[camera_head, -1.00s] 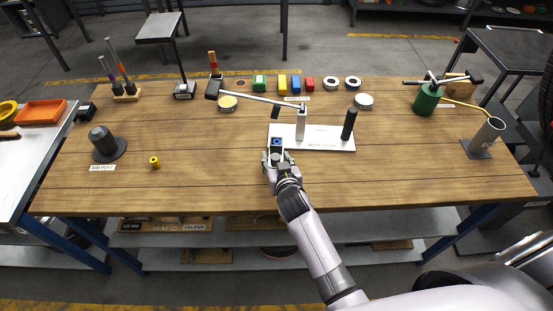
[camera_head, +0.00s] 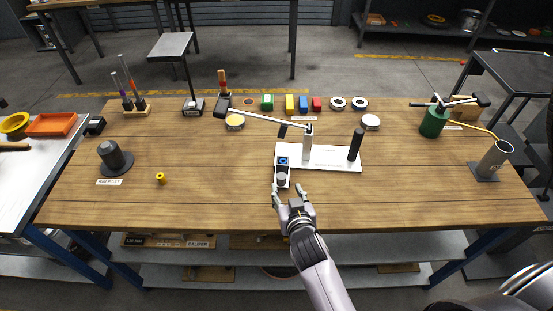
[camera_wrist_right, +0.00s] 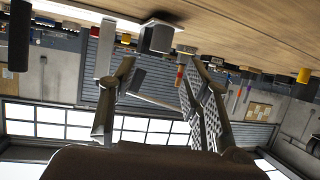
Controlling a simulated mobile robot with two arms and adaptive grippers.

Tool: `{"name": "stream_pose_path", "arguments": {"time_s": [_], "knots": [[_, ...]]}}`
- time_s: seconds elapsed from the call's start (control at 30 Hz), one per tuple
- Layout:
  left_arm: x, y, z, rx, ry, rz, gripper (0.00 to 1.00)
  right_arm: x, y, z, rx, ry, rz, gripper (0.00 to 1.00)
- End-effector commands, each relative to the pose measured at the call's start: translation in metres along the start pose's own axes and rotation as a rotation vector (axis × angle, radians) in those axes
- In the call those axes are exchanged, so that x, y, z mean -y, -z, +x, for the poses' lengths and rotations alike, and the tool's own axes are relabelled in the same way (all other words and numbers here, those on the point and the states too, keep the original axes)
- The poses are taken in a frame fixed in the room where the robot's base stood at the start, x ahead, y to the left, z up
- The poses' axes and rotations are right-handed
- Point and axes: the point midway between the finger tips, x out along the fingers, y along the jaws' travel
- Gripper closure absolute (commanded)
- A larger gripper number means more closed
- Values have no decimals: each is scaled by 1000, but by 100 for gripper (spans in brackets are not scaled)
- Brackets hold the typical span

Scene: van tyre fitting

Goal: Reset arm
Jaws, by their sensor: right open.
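My right gripper (camera_head: 289,193) is open and empty. It is low over the front middle of the wooden workbench (camera_head: 220,198), just in front of a white plate (camera_head: 335,158). In the right wrist view its two fingers (camera_wrist_right: 155,100) stand apart with nothing between them. The white plate carries an upright light post with a long lever, a black upright post (camera_head: 356,143), and a small block with a blue ring (camera_head: 283,161) at its left end. A grey cylinder (camera_head: 281,180) sits just in front of the blue ring, close to my fingertips. My left gripper is not seen.
A dark cylinder on a round base (camera_head: 111,158) and a small yellow piece (camera_head: 161,178) are at the left. Coloured blocks and round tins line the back. A green can (camera_head: 433,122) and a grey tube (camera_head: 494,160) stand at the right. The bench front is mostly clear.

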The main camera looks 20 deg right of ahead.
Motion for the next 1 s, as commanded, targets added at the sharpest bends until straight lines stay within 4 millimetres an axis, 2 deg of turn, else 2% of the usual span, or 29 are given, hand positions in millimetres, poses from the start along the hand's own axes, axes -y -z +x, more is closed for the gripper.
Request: {"name": "stream_pose_path", "arguments": {"time_s": [0.2, 0.33, 0.43, 0.53, 0.7, 1.0], "knots": [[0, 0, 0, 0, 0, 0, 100, -3, -2, -2, 10, -4, -1, 56], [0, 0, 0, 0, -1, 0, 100, -22, -16, -17, 100, -31, -11, 56], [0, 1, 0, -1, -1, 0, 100, -43, -36, -45, 239, -48, -30, 56], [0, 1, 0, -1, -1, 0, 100, -55, -54, -78, 386, -36, -57, 56], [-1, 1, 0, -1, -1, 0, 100, -62, -74, -124, 562, 11, -103, 56], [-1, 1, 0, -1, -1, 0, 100, -64, -92, -193, 782, 115, -189, 56]]}}
